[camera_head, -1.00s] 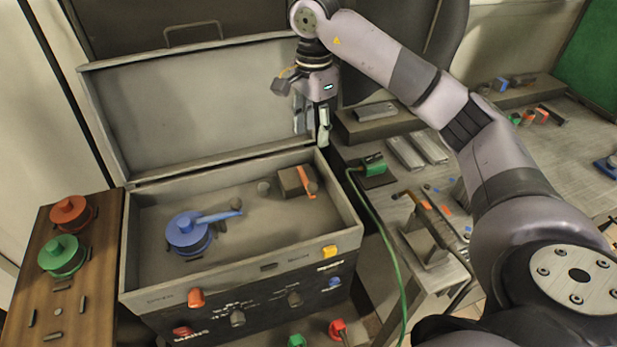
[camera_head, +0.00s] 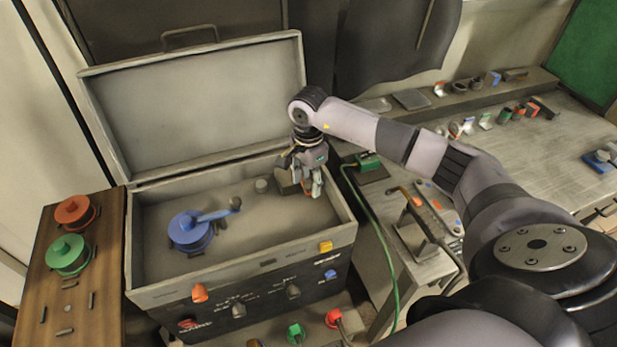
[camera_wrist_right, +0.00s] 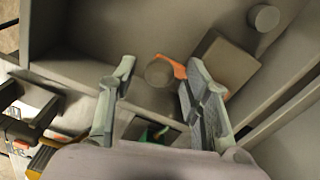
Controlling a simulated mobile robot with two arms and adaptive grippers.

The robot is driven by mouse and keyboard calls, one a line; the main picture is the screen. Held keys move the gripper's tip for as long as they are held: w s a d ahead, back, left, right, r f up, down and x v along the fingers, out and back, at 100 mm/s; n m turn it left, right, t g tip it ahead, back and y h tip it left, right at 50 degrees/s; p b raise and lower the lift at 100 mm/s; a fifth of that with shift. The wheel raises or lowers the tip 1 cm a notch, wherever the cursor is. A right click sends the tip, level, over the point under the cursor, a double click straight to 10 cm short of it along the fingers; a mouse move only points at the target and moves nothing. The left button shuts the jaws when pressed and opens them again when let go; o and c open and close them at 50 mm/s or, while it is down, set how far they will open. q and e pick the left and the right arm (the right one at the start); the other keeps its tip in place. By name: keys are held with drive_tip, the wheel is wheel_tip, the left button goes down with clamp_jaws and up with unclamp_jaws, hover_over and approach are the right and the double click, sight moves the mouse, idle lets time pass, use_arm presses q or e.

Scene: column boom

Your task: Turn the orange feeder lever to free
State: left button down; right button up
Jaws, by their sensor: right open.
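The orange feeder lever (camera_wrist_right: 178,70) is in the right wrist view, beside a grey block (camera_wrist_right: 222,68) inside the open machine box (camera_head: 150,290). A round grey knob (camera_wrist_right: 160,72) is at the lever's end, in the gap between the fingertips. My right gripper (camera_wrist_right: 160,67) is open; its right finger covers part of the lever. In the head view my right gripper (camera_head: 306,190) points down into the right end of the box and mostly hides the lever and block. Contact with the lever cannot be told. My left gripper is not in view.
A blue reel with a crank (camera_head: 190,232) sits in the box, left of my gripper. The raised lid (camera_head: 200,105) stands behind. Red (camera_head: 75,211) and green (camera_head: 68,254) reels are on the left board. A green cable (camera_head: 385,235) hangs at the right.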

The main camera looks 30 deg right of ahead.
clamp_jaws()
idle(0.6)
idle(0.3)
